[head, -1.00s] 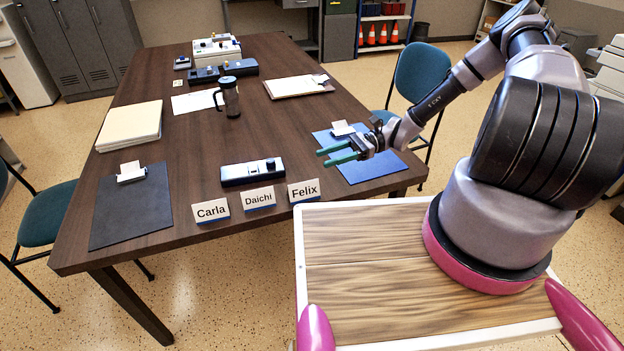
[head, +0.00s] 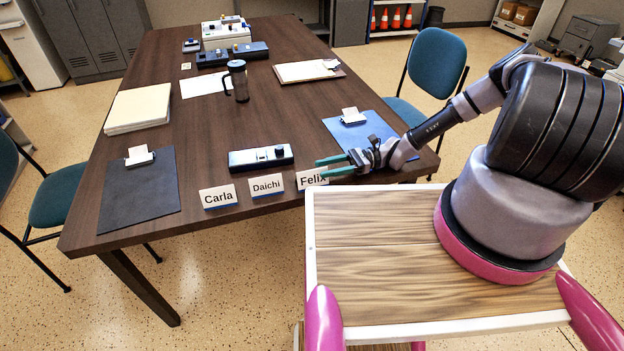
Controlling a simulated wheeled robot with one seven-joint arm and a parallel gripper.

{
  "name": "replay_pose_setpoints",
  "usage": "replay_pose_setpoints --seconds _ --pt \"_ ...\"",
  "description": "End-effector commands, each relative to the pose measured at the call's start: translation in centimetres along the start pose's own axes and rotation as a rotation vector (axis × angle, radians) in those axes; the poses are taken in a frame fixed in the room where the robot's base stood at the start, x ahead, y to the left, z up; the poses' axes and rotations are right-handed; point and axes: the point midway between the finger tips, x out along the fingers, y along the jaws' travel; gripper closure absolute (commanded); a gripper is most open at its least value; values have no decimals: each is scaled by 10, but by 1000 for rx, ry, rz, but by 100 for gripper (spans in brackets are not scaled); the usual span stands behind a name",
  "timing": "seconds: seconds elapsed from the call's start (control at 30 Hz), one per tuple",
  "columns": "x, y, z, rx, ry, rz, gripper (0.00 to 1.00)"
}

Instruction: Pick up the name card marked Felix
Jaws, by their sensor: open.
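The white name card marked Felix (head: 311,181) stands at the near edge of the table, the rightmost of three cards. My gripper (head: 327,167) points left with its green fingers apart and empty. In the picture the fingers overlap the top right part of the Felix card and hide some of it. I cannot tell whether they touch it. The card marked Daichi (head: 266,185) stands just left of it, and the card marked Carla (head: 218,196) stands further left.
A dark device (head: 261,158) lies behind the cards. A blue clipboard (head: 372,127) lies behind my gripper, and a black clipboard (head: 130,205) is at the left. A dark press mug (head: 238,82) stands mid-table. The table (head: 200,135) is bare around its middle.

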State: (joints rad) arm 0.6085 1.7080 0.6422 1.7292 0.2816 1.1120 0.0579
Motion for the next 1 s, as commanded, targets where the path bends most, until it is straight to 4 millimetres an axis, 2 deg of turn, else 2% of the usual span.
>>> replay_pose_setpoints --seconds 0.1,0.23,0.33,0.57,0.67,0.7,1.0 --pt "23 1 0 2 -4 2 50" --pt "40 0 1 1 -3 1 50" --pt "46 0 0 1 -1 0 50" --pt "47 0 0 1 0 0 50" --pt "47 0 0 1 0 0 85" --pt "47 0 0 1 0 0 100" --pt "47 0 1 1 0 0 100"
